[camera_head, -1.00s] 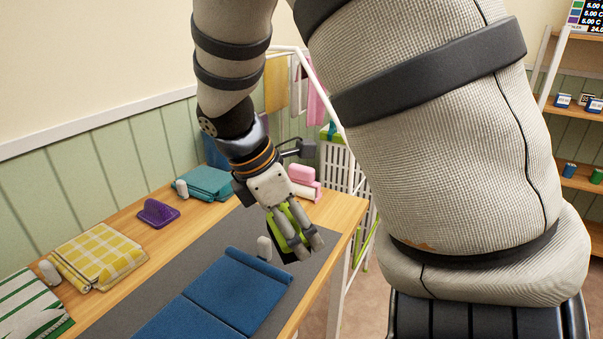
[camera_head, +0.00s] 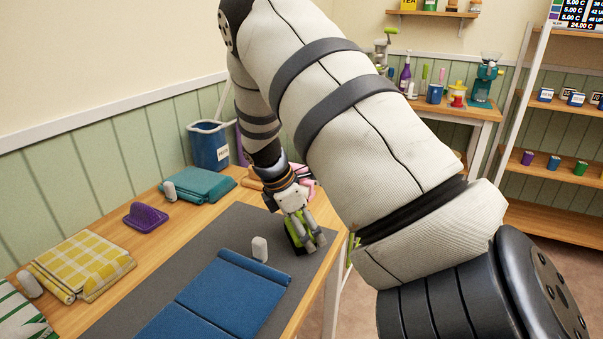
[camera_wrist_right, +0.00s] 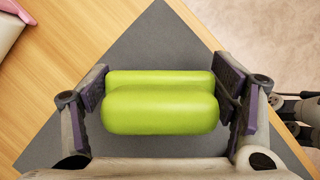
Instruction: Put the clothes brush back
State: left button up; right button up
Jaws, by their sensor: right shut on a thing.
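The clothes brush is the lime-green thing (camera_head: 292,231) with a dark underside, at the far right corner of the grey mat (camera_head: 232,226). My right gripper (camera_head: 312,243) is shut on it from above. In the right wrist view the green body (camera_wrist_right: 160,108) lies between the two finger pads of the right gripper (camera_wrist_right: 164,100), with the mat behind it. I cannot tell whether the brush touches the mat.
A folded blue cloth (camera_head: 235,295) with a white tag-like block (camera_head: 260,248) lies near the brush. A purple brush-like thing (camera_head: 146,217), teal cloth (camera_head: 200,184) and yellow checked cloth (camera_head: 82,264) line the table's wall side. A blue bin (camera_head: 209,147) stands behind.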

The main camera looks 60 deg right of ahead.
jog(key=shift+w, duration=0.1)
jog(key=shift+f, duration=0.2)
jog(key=o, duration=1.2)
pick_arm(q)
jog(key=shift+w+r+p, duration=0.5)
jog(key=shift+w+r, duration=0.1)
pick_arm(e)
jog(key=v, duration=1.2)
jog(key=shift+r, duration=0.25)
pick_arm(q)
jog(key=shift+w+t, duration=0.1)
jog(key=shift+t, duration=0.2)
